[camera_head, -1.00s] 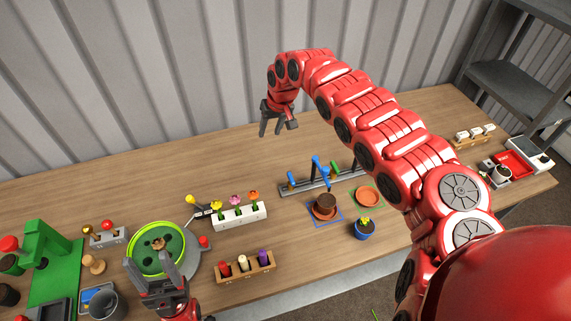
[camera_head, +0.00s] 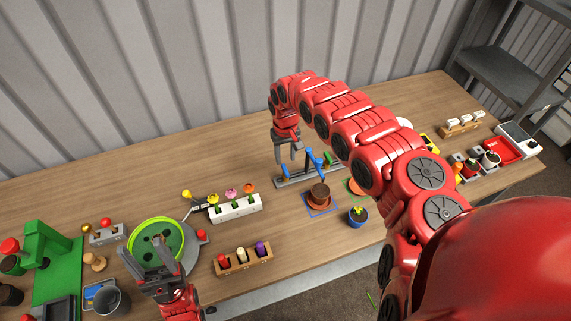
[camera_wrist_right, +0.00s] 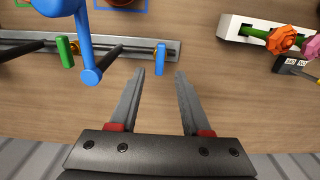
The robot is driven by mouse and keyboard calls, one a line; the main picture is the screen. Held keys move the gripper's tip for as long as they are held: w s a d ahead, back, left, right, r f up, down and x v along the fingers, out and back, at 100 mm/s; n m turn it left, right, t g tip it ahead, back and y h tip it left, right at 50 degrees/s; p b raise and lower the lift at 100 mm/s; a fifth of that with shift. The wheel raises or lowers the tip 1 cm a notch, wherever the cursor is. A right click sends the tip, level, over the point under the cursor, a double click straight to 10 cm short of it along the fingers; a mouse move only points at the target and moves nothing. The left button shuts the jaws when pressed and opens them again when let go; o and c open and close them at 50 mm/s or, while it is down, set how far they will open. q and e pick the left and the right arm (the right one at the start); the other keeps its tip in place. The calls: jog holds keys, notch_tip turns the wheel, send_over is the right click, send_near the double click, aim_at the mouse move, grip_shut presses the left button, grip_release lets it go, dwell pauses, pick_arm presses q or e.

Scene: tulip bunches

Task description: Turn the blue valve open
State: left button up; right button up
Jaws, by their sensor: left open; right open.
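The blue valve handle (camera_head: 284,170) is a small upright lever on the left end of a grey pipe rail (camera_head: 300,176), near a tall blue spout (camera_head: 316,163). My right gripper (camera_head: 288,157) is open and points down just above and behind that handle. In the right wrist view the blue handle (camera_wrist_right: 160,58) lies just ahead of the open jaws (camera_wrist_right: 160,75), centred between the fingertips. A green handle (camera_wrist_right: 66,52) stands on the rail beyond the spout (camera_wrist_right: 88,45). My left gripper (camera_head: 148,257) is open and empty over the green round dish (camera_head: 157,222).
A brown pot (camera_head: 319,193) stands in front of the rail, with a blue flower pot (camera_head: 357,216) nearer. A white flower holder (camera_head: 235,210) lies to the left. The bench (camera_head: 150,185) behind is clear.

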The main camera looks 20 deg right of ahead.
aim_at(285, 169)
jog(key=f, duration=0.4)
jog(key=shift+a+f, duration=0.2)
jog(key=shift+f, duration=0.15)
jog(key=shift+d+f, duration=0.2)
jog(key=shift+f, duration=0.45)
grip_shut()
